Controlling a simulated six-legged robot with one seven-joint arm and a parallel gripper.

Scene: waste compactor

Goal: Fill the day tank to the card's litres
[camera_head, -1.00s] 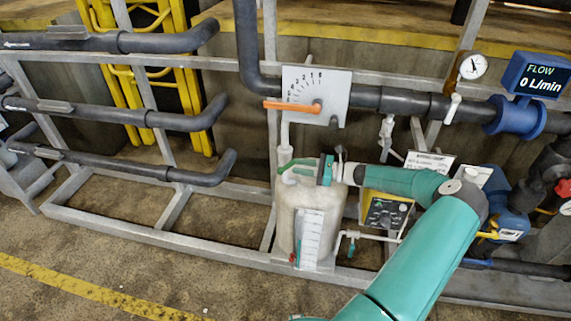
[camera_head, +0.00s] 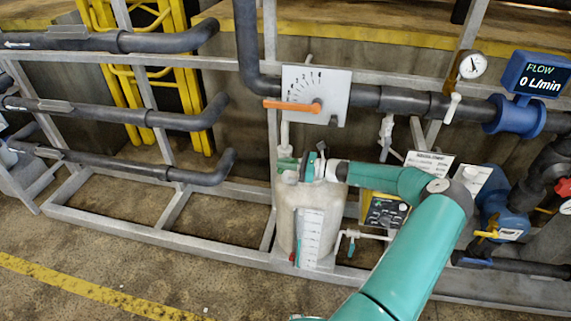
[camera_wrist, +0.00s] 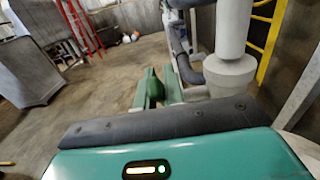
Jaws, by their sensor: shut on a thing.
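The pale day tank (camera_head: 288,215) stands upright in the pipe frame, with a white level scale (camera_head: 310,235) on its front; I cannot read a level. My gripper (camera_head: 288,165) is at the tank's top, beside the white inlet pipe. Above the tank, a dial plate (camera_head: 330,85) carries an orange lever (camera_head: 290,105) pointing left. The blue flow meter (camera_head: 520,118) reads 0 L/min. A white card (camera_head: 428,163) hangs right of the tank; its text is too small to read.
A pressure gauge (camera_head: 472,66) and grey pipes (camera_head: 400,99) run above my arm. A yellow-edged control box (camera_head: 384,210) and a small drain tap (camera_head: 349,236) are right of the tank. Steel frame rails (camera_head: 170,236) cross low at left. Floor in front is open.

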